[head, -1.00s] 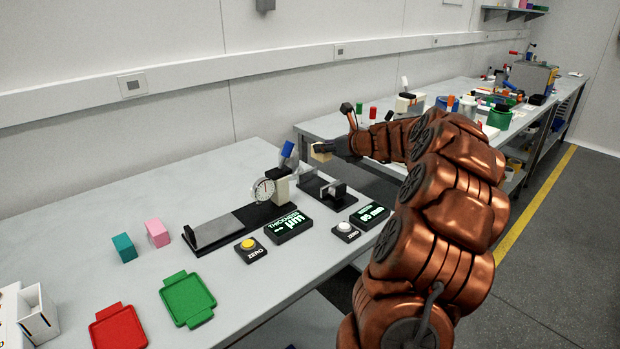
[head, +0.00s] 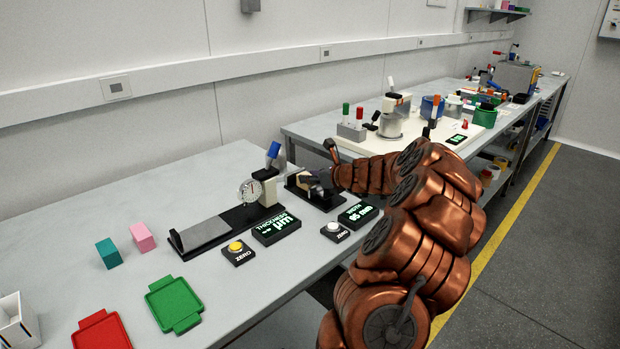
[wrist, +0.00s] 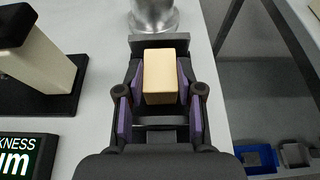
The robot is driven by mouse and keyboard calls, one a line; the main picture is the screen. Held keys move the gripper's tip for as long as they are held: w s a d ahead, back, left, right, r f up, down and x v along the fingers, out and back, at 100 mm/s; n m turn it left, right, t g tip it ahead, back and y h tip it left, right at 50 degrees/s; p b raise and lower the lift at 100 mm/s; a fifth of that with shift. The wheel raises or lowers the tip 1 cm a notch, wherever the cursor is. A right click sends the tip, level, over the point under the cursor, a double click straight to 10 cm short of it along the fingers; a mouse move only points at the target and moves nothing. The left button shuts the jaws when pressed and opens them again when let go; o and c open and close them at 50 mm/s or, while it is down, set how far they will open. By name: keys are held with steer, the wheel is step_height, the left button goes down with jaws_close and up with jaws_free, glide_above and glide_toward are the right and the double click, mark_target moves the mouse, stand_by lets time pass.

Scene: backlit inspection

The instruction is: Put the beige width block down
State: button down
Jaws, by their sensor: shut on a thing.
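The beige width block (wrist: 161,72) sits between the purple-padded fingers of my gripper (wrist: 160,112) in the wrist view. My gripper is shut on it. In the head view my gripper (head: 308,180) is low at the width gauge (head: 326,203), and the block is small and mostly hidden by the fingers. In the wrist view a dark upright jaw (wrist: 158,42) of the gauge stands just beyond the block. I cannot tell whether the block touches the gauge bed. The width display (head: 358,213) is lit with a reading in mm.
The thickness gauge with its dial (head: 250,190) and its display (head: 276,227) stand left of my gripper. Zero buttons (head: 238,250) (head: 335,230) lie in front. Teal (head: 109,253) and pink (head: 143,237) blocks, a green tray (head: 173,303) and a red tray (head: 101,331) are further left.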

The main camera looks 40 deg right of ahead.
steer(key=c, duration=0.7)
jaws_free()
steer(key=shift+r, duration=0.1)
